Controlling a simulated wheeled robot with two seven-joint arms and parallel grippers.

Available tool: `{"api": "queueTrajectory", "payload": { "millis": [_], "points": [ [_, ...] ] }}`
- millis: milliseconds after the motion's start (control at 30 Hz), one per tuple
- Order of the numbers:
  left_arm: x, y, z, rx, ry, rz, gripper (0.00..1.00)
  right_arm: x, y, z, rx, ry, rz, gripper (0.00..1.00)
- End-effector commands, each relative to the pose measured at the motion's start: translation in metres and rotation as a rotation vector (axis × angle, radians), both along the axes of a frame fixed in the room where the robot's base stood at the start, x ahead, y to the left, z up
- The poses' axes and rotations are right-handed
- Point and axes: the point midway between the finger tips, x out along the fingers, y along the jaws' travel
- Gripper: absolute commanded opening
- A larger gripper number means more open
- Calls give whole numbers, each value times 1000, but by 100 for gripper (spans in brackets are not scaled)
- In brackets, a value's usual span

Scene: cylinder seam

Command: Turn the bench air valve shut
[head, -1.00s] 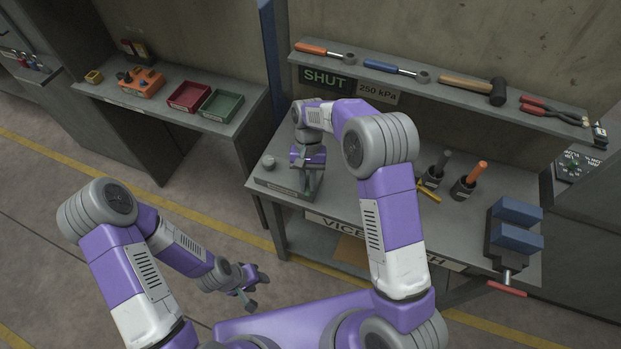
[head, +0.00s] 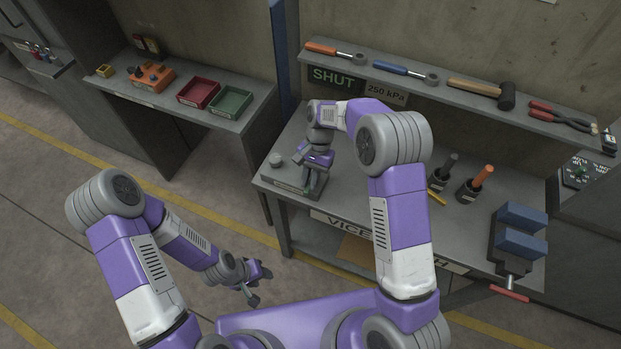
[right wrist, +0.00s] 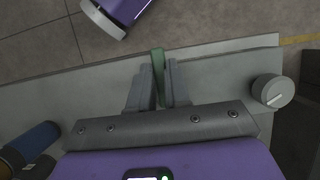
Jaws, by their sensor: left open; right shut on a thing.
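The air valve's green lever (right wrist: 158,62) stands between the jaws of my right gripper (right wrist: 159,80) in the right wrist view. The jaws are shut on it. In the head view my right gripper (head: 311,182) is low over the left end of the bench, on the valve's grey base plate (head: 283,182); the gripper hides most of the valve. A grey round knob (head: 277,159) sits on the plate, left of the gripper. A wall sign (head: 334,78) reads SHUT in green, beside a 250 kPa plate (head: 387,93). My left gripper (head: 260,286) is open and empty, away from the bench.
The vice bench (head: 400,215) carries two dark holders (head: 467,192) with upright handles and a blue-jawed vice (head: 515,235) at right. A tool shelf (head: 440,88) hangs above. A side table (head: 160,100) with red and green trays stands at left.

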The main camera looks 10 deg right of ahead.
Motion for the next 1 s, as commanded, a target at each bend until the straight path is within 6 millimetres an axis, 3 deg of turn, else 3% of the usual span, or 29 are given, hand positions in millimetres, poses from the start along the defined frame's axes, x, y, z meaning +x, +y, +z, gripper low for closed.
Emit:
{"api": "queueTrajectory", "payload": {
  "millis": [133,167,300,667,1000],
  "points": [
    [0,0,0,0,0,0,43,1,0,0,-1,-5,-5,0],
    [0,0,0,0,0,0,43,1,0,0,-1,-5,-5,20],
    [0,0,0,0,0,0,43,1,0,0,0,-3,-4,41],
    [0,0,0,0,0,0,43,2,-1,5,1,-2,-2,43],
    [0,0,2,0,0,0,43,20,-13,54,0,-6,-2,43]
  ]
}}
